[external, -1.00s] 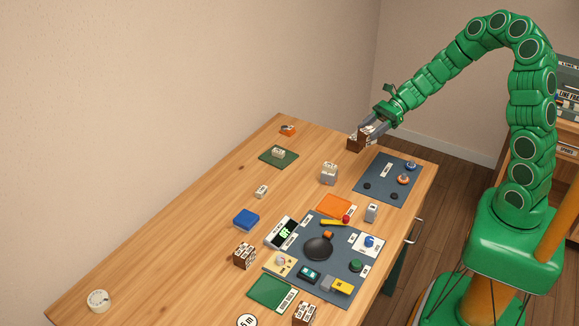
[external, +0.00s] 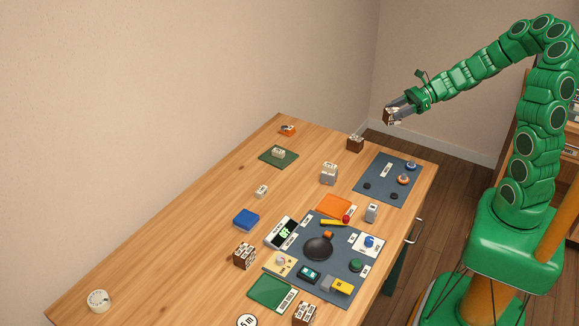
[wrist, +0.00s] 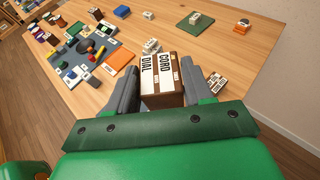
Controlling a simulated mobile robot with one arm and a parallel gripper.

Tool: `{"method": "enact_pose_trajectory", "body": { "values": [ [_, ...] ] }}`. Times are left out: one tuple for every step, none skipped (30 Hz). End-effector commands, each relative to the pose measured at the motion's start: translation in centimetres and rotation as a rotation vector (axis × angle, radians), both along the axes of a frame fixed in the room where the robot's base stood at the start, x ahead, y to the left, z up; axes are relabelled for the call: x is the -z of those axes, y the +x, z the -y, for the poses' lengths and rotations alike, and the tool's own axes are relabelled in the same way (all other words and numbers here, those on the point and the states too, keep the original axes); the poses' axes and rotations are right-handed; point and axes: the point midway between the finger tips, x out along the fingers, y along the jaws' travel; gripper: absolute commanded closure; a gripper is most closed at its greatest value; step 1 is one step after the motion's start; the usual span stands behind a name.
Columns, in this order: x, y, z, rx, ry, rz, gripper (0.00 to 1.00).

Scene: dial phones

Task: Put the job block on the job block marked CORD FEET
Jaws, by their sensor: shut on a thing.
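My gripper (external: 394,112) is shut on a brown job block (external: 389,117), held up in the air beyond the table's far right edge. Two more brown labelled blocks stand nearer, one left (external: 244,257) and one at the front (external: 304,314). I cannot read CORD FEET on any of them.
A grey block (external: 329,174) and a blue-grey mat (external: 376,190) with small parts lie near the far brown block. A green mat (external: 266,158) bears a small block. A larger mat (external: 332,270) is crowded with phone parts. The table's left part is mostly clear.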

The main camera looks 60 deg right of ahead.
Motion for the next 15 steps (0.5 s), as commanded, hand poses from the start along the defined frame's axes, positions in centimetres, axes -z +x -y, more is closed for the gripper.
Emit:
{"method": "enact_pose_trajectory", "body": {
  "values": [
    [0.2, 0.4, 0.1, 0.0, 0.0, 0.0, 0.81],
    [0.4, 0.8, 0.2, 0.0, 0.001, -0.001, 0.81],
    [0.6, 1.2, 0.2, -0.001, 0.0, -0.002, 0.81],
    [0.9, 1.6, 0.3, -0.001, 0.001, -0.003, 0.81],
    [1.1, 2.0, 0.3, -0.001, 0.002, -0.003, 0.81],
    [1.3, 2.5, 0.4, -0.002, 0.002, -0.003, 0.81],
    [1.5, 2.9, 0.5, -0.002, 0.002, -0.003, 0.81],
    [1.7, 3.3, 0.6, -0.002, 0.001, -0.003, 0.81],
    [1.9, 3.9, 0.7, -0.001, 0.0, -0.002, 0.81],
    [2.0, 4.3, 0.7, -0.002, -0.001, -0.002, 0.81],
    [2.2, 4.7, 0.9, -0.001, -0.001, -0.002, 0.81],
    [2.5, 5.3, 1.0, -0.001, -0.002, -0.001, 0.81],
    [2.7, 5.7, 1.1, -0.001, -0.001, -0.002, 0.81],
    [2.9, 6.1, 1.2, -0.001, 0.0, -0.003, 0.81],
    [3.2, 6.7, 1.2, -0.002, 0.001, -0.004, 0.81]
  ]
}}
